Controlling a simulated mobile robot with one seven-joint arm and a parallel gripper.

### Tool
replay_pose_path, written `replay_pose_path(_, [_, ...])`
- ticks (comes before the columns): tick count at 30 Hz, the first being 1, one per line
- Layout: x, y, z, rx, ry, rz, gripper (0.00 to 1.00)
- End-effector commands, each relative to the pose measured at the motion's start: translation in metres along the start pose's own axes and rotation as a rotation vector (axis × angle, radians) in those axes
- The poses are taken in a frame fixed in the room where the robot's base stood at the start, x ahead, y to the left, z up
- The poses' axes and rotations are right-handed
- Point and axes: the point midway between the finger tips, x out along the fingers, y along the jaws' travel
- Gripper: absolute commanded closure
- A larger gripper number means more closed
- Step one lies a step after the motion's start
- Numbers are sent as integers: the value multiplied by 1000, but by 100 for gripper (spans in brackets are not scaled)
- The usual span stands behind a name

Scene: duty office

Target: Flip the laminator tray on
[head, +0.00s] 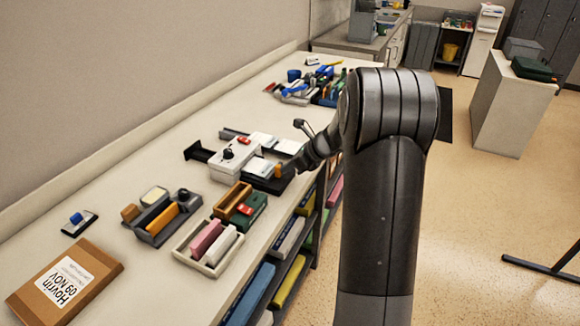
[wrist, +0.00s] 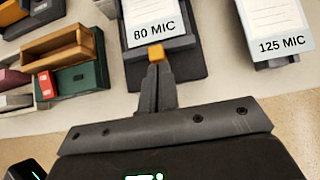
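The white laminator (head: 233,158) stands on the bench in the head view, with a black knob and a red switch (head: 244,140) on top. A black tray-like part (head: 197,152) sticks out at its left. Which part is the laminator tray is unclear. My gripper (head: 280,171) is low over the bench at the laminator's near right. In the wrist view my gripper (wrist: 156,58) has its fingers together, an orange block-like tip at their end. The tip overlaps the front edge of a dark holder (wrist: 190,80) with an "80 MIC" pack (wrist: 160,30); contact cannot be told. The laminator's switch is not visible there.
A "125 MIC" pack (wrist: 280,40) lies to the right. A green box (wrist: 82,85) with a red part and a wooden tray (wrist: 60,45) are left. A white tray (head: 208,263) with pink and white blocks is nearer. The bench front edge drops to shelves.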

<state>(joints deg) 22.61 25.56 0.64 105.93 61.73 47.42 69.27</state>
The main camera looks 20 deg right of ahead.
Motion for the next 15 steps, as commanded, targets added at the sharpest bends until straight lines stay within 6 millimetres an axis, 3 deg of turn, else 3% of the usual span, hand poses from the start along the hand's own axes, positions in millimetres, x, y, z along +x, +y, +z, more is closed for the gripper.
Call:
replay_pose_path(6, [-29, -2, -28, 6, 2, -6, 100])
replay_pose_path(15, [-98, -2, -27, 2, 2, -7, 100])
